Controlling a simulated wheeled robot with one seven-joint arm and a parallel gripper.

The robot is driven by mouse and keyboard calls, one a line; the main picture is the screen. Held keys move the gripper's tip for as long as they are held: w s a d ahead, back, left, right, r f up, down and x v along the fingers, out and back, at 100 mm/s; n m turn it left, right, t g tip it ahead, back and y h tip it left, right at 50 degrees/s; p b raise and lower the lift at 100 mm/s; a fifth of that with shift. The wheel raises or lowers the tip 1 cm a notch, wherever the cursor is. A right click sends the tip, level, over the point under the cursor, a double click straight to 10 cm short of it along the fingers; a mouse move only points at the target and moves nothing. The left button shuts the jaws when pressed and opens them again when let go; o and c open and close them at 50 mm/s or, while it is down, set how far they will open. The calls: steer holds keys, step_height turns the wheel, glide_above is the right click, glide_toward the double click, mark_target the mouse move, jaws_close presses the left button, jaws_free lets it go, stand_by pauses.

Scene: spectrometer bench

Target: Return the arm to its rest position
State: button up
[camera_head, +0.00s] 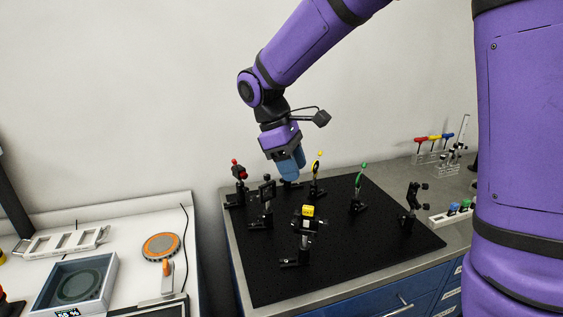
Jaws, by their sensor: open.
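My gripper (290,165) hangs from my purple arm above the back left part of the black breadboard (370,260). Its blue end points down and sits just above the optical mounts in the picture. The jaws are open, and I see nothing held in them. The fingertips are small and partly hidden, so I cannot tell the exact gap to the mounts. My arm reaches out from the upper right and bends down at the wrist.
Mounts with a red (238,170), a yellow (308,211) and a green top (361,177) stand on the breadboard near my gripper. A black mount (412,199) stands at right. Hex keys (434,138) stand behind. A white bench (110,215) is at left. The air above it is clear.

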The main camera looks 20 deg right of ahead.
steer(key=s+d+r+m+t+y, duration=0.1)
steer(key=s+d+r+m+t, duration=0.1)
steer(key=s, duration=0.5)
steer(key=s+d+r+m+t+y, duration=0.1)
steer(key=s+d+r+m+t, duration=0.2)
steer(key=s, duration=0.4)
steer(key=s+d+r+m+t+y, duration=0.1)
steer(key=s+d+r+m+t, duration=0.2)
steer(key=s+d+m, duration=0.2)
steer(key=shift+s+r+m+y, duration=0.3)
steer(key=shift+s+r, duration=0.05)
steer(key=shift+s, duration=0.95)
